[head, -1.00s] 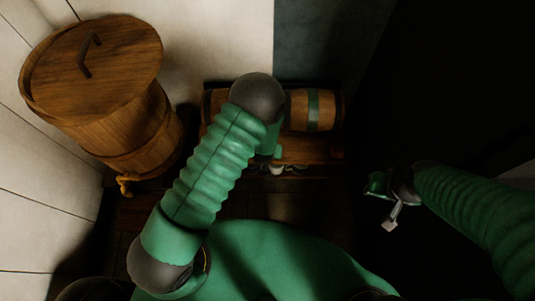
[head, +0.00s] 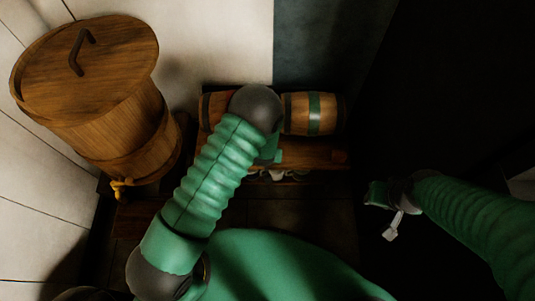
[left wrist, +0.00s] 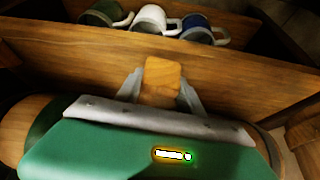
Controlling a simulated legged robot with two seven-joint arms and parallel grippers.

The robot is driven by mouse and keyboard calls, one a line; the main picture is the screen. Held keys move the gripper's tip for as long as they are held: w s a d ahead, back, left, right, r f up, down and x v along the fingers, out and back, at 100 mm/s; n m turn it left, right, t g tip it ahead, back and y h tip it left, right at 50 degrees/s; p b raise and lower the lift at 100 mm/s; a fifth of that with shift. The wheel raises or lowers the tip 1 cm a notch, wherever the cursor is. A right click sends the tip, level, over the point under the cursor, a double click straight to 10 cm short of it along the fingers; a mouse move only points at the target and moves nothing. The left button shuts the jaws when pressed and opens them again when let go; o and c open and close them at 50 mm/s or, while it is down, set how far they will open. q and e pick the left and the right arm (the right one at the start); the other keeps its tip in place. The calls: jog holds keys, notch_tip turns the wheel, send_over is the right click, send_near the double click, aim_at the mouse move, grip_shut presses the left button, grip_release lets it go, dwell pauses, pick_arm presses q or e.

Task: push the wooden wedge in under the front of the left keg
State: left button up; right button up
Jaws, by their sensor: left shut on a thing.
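The wooden wedge (left wrist: 162,80) is a small light block in the left wrist view, between the fingertips of my left gripper (left wrist: 160,92), which is shut on it. The left keg (head: 208,108) lies on a wooden rack, partly covered by my arm. A keg with a green band (left wrist: 33,140) shows on both sides of my gripper body in the left wrist view; the wedge's contact with it is hidden. My right gripper (head: 391,229) hangs to the right, away from the kegs; its jaws are unclear.
The right keg (head: 313,114) lies beside the left one. A wooden rail (left wrist: 230,75) crosses beyond the wedge, with several mugs (left wrist: 150,18) behind it. A large lidded barrel (head: 105,105) stands at left. The floor in front of the rack is dark.

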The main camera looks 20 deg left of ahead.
pick_arm(q)
jog(key=shift+c, duration=0.8)
notch_tip(320, 180, up, 4)
jog(key=p, duration=0.4)
jog(key=shift+r, duration=0.15)
